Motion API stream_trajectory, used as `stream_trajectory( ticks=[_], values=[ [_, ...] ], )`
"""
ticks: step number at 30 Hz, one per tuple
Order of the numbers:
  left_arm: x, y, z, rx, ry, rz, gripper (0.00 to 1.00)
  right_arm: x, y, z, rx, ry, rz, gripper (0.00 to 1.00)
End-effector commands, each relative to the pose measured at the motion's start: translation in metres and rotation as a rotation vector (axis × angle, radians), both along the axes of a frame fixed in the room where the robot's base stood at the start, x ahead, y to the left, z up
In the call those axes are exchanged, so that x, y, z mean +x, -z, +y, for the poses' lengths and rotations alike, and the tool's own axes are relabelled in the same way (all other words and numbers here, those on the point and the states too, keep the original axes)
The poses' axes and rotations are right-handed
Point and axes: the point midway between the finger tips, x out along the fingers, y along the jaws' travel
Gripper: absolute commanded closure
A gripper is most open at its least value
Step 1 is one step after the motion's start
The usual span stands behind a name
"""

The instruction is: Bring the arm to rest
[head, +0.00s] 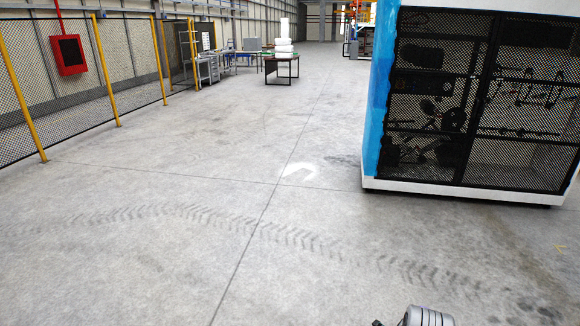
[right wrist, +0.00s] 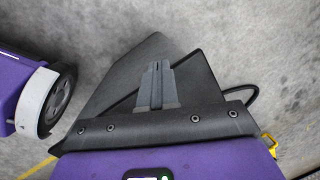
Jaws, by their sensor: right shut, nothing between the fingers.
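My right gripper (right wrist: 157,68) shows in the right wrist view, its two grey fingers together with nothing between them. It is above the concrete floor, close to my own base. In the head view neither gripper shows; only a small grey piece of my own arm enters at the bottom edge. My left gripper is in neither view. No jib hoist is visible in these frames.
A blue and white cabinet with black mesh doors (head: 475,100) stands at the right. A mesh fence with yellow posts (head: 110,75) runs along the left. A table with white stacked items (head: 283,60) stands far back. The concrete floor (head: 230,180) between is clear.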

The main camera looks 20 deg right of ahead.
Motion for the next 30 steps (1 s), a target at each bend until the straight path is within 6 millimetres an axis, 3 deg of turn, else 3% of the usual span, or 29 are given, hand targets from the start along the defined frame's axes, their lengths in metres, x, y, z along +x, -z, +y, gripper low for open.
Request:
stream_trajectory(
  ticks=[1, 8, 12, 15, 18, 21, 24, 30],
  values=[
    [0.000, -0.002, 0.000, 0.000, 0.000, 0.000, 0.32, -0.004, 0.004, 0.037, 0.005, -0.146, 0.018, 1.00],
    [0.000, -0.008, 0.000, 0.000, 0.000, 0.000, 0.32, -0.040, 0.005, 0.193, -0.002, -0.904, 0.023, 1.00],
    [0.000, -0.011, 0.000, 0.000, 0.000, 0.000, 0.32, -0.079, -0.014, 0.283, -0.005, -1.385, -0.042, 1.00],
    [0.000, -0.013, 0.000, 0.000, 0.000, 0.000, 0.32, -0.111, -0.033, 0.335, -0.013, -1.696, -0.115, 1.00],
    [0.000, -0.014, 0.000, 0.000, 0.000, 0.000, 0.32, -0.139, -0.052, 0.371, -0.024, -1.938, -0.192, 1.00],
    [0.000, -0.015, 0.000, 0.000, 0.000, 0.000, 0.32, -0.159, -0.065, 0.392, -0.035, -2.096, -0.253, 1.00],
    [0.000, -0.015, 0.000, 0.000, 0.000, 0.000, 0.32, -0.170, -0.072, 0.402, -0.042, -2.176, -0.287, 1.00],
    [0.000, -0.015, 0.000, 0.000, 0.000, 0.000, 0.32, -0.171, -0.073, 0.404, -0.043, -2.188, -0.293, 1.00]
  ],
)
